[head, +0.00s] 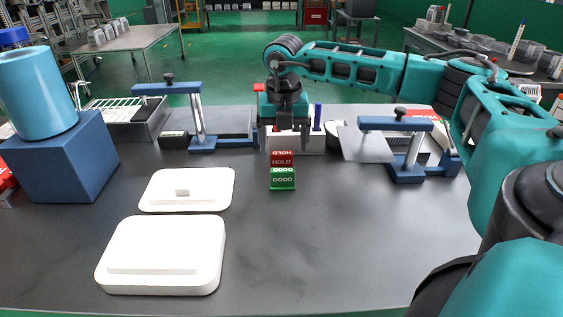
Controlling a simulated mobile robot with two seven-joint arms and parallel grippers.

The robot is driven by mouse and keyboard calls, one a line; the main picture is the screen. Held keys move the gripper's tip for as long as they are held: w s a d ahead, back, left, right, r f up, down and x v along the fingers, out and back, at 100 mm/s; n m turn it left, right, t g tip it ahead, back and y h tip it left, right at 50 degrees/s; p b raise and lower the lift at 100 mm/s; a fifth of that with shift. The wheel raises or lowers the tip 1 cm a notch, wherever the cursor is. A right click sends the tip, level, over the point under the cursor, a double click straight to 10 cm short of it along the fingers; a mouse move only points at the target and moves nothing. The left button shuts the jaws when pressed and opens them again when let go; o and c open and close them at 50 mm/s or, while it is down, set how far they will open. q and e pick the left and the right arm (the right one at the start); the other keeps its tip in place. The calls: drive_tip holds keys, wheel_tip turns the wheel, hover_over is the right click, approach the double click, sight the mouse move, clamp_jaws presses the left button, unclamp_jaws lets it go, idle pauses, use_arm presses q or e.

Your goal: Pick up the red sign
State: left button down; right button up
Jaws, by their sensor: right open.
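The red sign (281,159), lettered HOLD, stands near the middle of the dark table in the head view. A green sign (282,181), lettered GOOD, is directly in front of it. My right gripper (284,143) reaches in from the right and points down, above and behind the red sign in the picture. It is open with nothing visibly held. I cannot tell its exact distance from the sign. My left gripper is not in view.
White trays (163,250) lie front left. A blue block (65,160) bearing a light-blue cylinder (36,92) stands at the left. Blue clamp stands (197,118) (408,150) flank the signs at the back.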

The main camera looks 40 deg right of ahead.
sight(282, 153)
drive_tip(key=f, duration=0.2)
drive_tip(key=w+f, duration=0.1)
drive_tip(key=f, duration=0.1)
drive_tip(key=shift+d+f, duration=0.15)
drive_tip(key=shift+f, duration=0.2)
drive_tip(key=c, duration=1.1)
